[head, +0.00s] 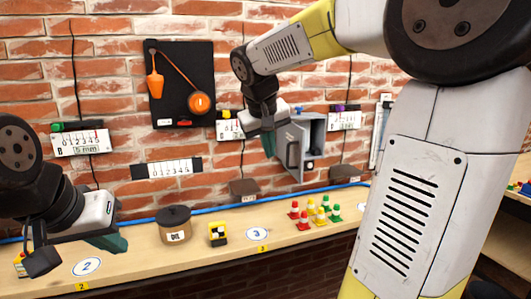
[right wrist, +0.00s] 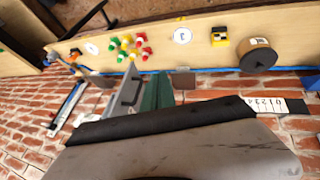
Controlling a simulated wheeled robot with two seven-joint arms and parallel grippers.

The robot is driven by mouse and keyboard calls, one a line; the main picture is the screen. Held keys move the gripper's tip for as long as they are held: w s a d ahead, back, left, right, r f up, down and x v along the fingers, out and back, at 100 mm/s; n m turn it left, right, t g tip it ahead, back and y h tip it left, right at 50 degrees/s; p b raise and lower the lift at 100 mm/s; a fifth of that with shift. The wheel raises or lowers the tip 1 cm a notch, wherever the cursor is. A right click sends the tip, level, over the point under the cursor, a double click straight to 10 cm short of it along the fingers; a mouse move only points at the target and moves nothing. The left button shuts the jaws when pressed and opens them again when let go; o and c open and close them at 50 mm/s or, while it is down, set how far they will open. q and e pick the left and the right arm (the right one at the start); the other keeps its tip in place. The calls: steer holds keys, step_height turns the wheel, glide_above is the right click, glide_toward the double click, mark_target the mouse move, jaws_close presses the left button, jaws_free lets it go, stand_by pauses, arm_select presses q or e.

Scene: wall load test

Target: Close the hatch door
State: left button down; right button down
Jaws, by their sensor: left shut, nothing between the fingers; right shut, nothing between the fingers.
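The grey hatch (head: 318,130) is fixed to the brick wall right of centre in the head view. Its door (head: 283,161) stands open, swung out from the wall, with a dark handle on its face; part of the dark interior shows. My right gripper (head: 269,133), with green fingers, is shut and empty just left of the door's upper part. In the right wrist view its fingers (right wrist: 158,92) are beside the grey door and handle (right wrist: 127,92); I cannot tell whether they touch. My left gripper (head: 112,242) is shut and empty low at the left, over the bench.
A wooden bench (head: 210,254) runs along the wall. It holds a lidded pot (head: 175,225), a yellow-black block (head: 217,233) and several small coloured cones (head: 312,210). A black board (head: 181,84) with orange tools and white scales hang on the wall.

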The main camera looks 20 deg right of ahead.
steer(key=w+r+h, duration=0.1)
steer(key=w+h, duration=0.1)
steer(key=w, duration=0.6)
steer(key=w+d+f, duration=0.5)
steer(key=d+f, duration=0.2)
steer(key=d, duration=0.1)
steer(key=shift+w+f, duration=0.2)
steer(key=shift+f, duration=0.05)
